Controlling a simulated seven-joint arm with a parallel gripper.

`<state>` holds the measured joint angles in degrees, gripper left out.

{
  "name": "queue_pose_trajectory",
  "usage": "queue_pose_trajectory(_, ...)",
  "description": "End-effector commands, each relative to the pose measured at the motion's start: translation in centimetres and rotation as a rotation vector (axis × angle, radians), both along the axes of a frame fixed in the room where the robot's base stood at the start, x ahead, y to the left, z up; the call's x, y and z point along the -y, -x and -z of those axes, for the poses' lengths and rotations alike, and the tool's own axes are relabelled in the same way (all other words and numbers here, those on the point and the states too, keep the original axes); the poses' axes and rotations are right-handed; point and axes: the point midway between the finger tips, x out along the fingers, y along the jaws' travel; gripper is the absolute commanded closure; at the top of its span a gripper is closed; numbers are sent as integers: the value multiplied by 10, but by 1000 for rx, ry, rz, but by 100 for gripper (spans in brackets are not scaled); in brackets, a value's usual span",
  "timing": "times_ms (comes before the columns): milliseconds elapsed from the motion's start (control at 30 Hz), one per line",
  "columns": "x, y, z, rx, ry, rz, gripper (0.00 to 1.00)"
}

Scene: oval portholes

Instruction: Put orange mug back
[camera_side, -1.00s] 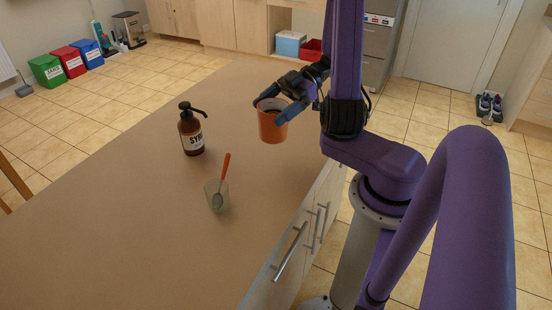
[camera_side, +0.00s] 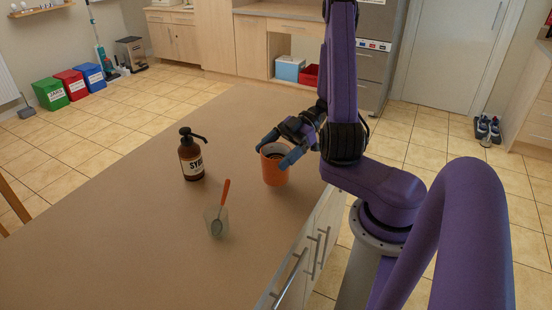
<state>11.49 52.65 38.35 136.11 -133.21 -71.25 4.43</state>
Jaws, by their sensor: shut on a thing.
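The orange mug (camera_side: 274,171) is upright at the right part of the brown counter (camera_side: 130,240), near its right edge. Dark contents show inside its rim. My gripper (camera_side: 277,152) is shut on the mug, with its dark blue fingers at the upper rim. The mug's base is at or just above the counter; I cannot tell whether it touches.
A brown syrup pump bottle (camera_side: 191,158) stands left of the mug. A clear glass (camera_side: 216,222) with an orange-handled spoon (camera_side: 224,195) stands in front of it to the left. The counter's left and front areas are clear.

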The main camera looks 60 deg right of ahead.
Motion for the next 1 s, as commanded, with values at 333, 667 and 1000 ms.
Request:
queue_pose_trajectory(333, -1, 0, 19, 1, -2, 0, 72)
queue_pose_trajectory(667, 0, 0, 22, 2, -3, 1, 72)
queue_pose_trajectory(1000, 0, 0, 20, 1, 1, 1, 0)
